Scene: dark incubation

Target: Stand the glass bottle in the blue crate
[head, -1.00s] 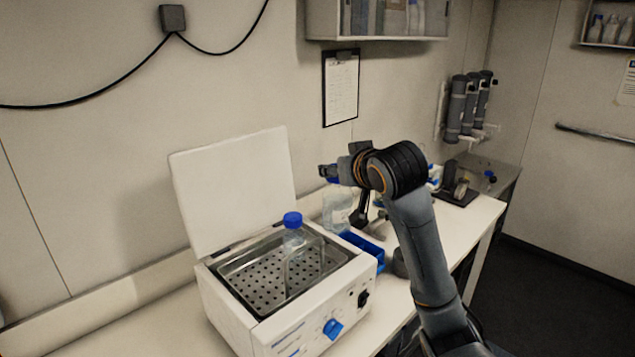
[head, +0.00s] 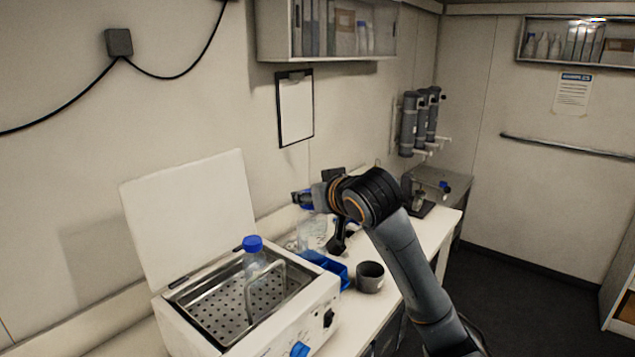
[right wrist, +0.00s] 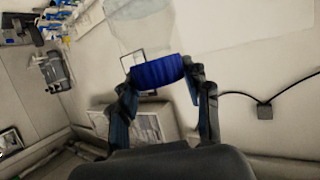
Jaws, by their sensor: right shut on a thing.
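A clear glass bottle (head: 313,235) with a blue cap hangs under my right gripper (head: 303,199). In the right wrist view my right gripper (right wrist: 160,76) is shut on its blue cap (right wrist: 158,74), a finger on each side, with the clear body (right wrist: 138,25) beyond. The bottle looks upright in the head view. The blue crate (head: 340,271) stands on the bench right of the water bath. The bottle's lower end shows just behind the crate's far side; I cannot tell whether it is over it. My left gripper is not in view.
A white water bath (head: 270,325) with its lid up stands left of the crate. A second blue-capped bottle (head: 253,262) stands in it. A grey cup (head: 370,277) is right of the crate. A clipboard (head: 295,107) hangs on the wall behind.

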